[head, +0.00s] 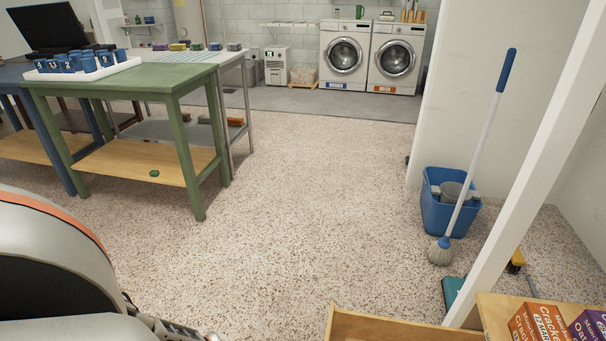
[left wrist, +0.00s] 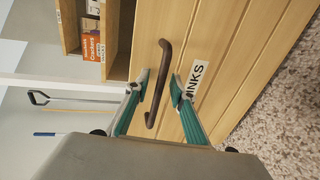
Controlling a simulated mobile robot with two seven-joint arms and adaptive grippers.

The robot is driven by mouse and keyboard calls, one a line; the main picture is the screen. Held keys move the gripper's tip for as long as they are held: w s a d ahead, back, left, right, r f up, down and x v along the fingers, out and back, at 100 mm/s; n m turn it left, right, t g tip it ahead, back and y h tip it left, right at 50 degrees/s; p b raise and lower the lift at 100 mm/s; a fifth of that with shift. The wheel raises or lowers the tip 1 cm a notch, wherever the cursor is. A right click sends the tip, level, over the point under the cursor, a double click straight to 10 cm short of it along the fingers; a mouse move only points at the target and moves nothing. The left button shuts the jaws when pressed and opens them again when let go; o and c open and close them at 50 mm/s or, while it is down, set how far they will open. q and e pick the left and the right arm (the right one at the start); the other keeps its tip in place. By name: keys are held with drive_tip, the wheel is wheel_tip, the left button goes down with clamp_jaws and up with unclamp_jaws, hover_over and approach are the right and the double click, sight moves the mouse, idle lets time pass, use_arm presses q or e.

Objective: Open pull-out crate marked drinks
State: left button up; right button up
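The crate front of light wood planks (left wrist: 225,60) fills much of the left wrist view. It carries a white label (left wrist: 197,77) on which the letters INKS can be read; my finger covers its start. A dark brown bar handle (left wrist: 163,80) is fixed to the front. My left gripper (left wrist: 159,86) is open, its two teal fingers on either side of the handle with gaps between. In the head view my left arm enters at the lower left, and its fingers cannot be made out. My right gripper is in neither view.
A wooden edge (head: 400,328) and cracker boxes (head: 540,322) are at the bottom right. A blue mop bucket (head: 436,212) with a mop (head: 478,150) stands at the right. A green table (head: 150,80) is at the left. The middle floor is clear.

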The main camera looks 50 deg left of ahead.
use_arm(q)
drive_tip(key=v, duration=1.2)
idle(0.5)
